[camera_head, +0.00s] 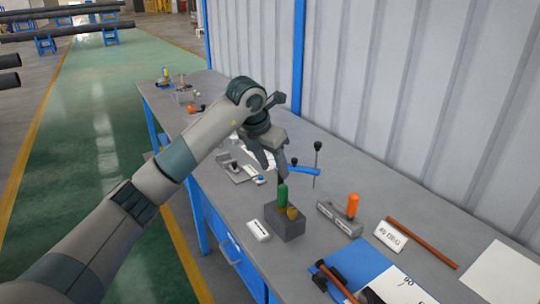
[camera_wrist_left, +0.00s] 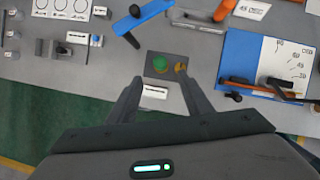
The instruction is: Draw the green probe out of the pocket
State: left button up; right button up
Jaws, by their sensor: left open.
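The green probe (camera_head: 282,195) stands upright in the grey block (camera_head: 287,226), with its lower part hidden inside. It also shows from above in the left wrist view (camera_wrist_left: 160,63), between and beyond my fingertips. A yellow-brown knob (camera_head: 292,212) sits beside it on the same block. My left gripper (camera_head: 274,172) is open and empty, with its fingers pointing down just above the green probe. In the left wrist view its two fingers (camera_wrist_left: 161,84) are spread apart on either side of the block's near edge. My right gripper is in neither view.
A small white label (camera_head: 258,231) lies at the block's left. An orange-handled tool (camera_head: 352,205) stands in a grey holder to the right. A blue-handled piece (camera_head: 304,170) and a thin black-topped rod (camera_head: 317,160) are behind. A blue board (camera_head: 352,262) lies in front.

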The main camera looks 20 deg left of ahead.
aim_at(282, 187)
pick_arm(q)
jog(key=p+x, duration=0.3)
jog(key=x, duration=0.8)
jog(key=shift+f, duration=0.35)
jog(key=shift+w+d+f+p, duration=0.1)
jog(key=shift+w+f+p, duration=0.15)
jog(key=shift+f, duration=0.35)
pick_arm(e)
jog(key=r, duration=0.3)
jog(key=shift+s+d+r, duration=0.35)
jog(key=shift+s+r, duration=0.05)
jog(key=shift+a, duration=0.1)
pick_arm(q)
grip_shut()
